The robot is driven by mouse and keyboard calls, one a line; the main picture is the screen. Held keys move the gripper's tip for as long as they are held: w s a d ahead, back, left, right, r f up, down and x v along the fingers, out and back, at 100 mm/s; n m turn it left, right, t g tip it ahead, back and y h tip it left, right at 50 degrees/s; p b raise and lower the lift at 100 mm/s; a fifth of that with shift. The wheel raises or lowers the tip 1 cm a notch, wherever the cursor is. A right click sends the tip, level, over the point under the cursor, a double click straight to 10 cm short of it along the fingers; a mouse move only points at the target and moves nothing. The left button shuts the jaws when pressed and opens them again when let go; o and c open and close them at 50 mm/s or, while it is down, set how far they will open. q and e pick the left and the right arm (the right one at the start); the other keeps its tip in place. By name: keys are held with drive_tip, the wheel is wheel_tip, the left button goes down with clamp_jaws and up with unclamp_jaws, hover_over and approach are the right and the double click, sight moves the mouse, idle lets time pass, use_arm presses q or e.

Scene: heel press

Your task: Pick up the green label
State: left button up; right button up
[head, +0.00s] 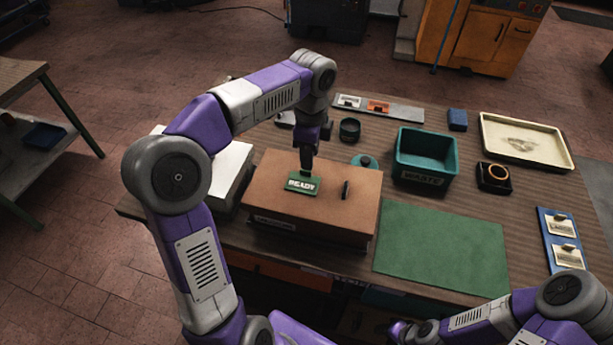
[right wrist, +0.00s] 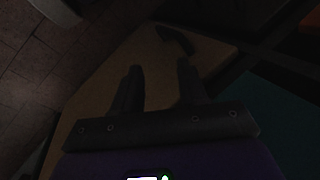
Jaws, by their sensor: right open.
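The green label (head: 301,184), marked READY, appears to lie on top of the brown box (head: 268,190), left of a black handle (head: 346,189). My left gripper (head: 306,169) points down at the label's back edge. Its fingertips look very close to or touching the label; whether they grip it cannot be told. My right gripper (head: 396,330) is low at the front of the head view, partly cut off. In the dark right wrist view my right gripper (right wrist: 160,76) is open, with nothing between its fingers.
A green mat (head: 440,245) lies clear right of the box. A teal WASTE bin (head: 425,162), a black cup (head: 349,129) and a beige tray (head: 525,139) stand behind. A blue board with tags (head: 561,240) is at right. A pale box (head: 226,168) stands left.

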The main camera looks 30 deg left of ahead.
sight(303, 181)
use_arm(q)
drive_tip(key=f+b, duration=0.1)
drive_tip(key=f, duration=0.1)
drive_tip(key=f+b, duration=0.1)
drive_tip(key=f, duration=0.2)
drive_tip(key=shift+s+a+f, duration=0.1)
drive_tip(key=shift+a, duration=0.1)
clamp_jaws()
